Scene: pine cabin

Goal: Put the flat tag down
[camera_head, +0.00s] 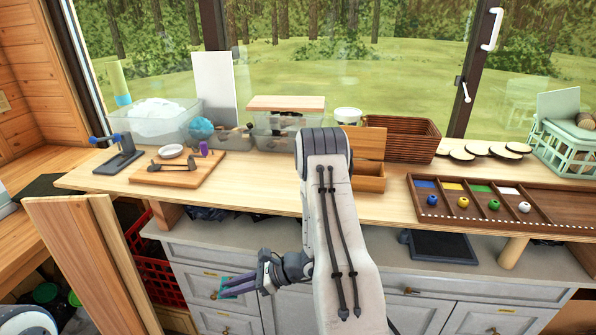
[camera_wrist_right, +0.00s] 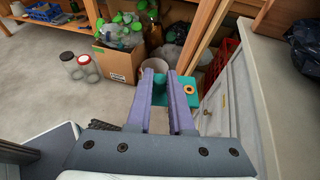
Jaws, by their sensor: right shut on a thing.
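The flat tag (camera_wrist_right: 196,95) is a thin teal-green plate with a yellow ring around a hole, seen in the right wrist view. My right gripper (camera_wrist_right: 161,80) is shut on it, with its two purple fingers on either side of the tag's near part. In the head view the teal tag (camera_head: 238,283) shows as a small patch at the purple fingers of my right gripper (camera_head: 224,287). They are in front of the grey drawers, below the wooden worktop. My left gripper is not in view.
In the head view, the wooden worktop (camera_head: 250,208) holds tubs, a cutting board (camera_head: 178,176), a basket (camera_head: 402,139) and a divided tray (camera_head: 560,202). Clear floor (camera_wrist_right: 40,105) lies left.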

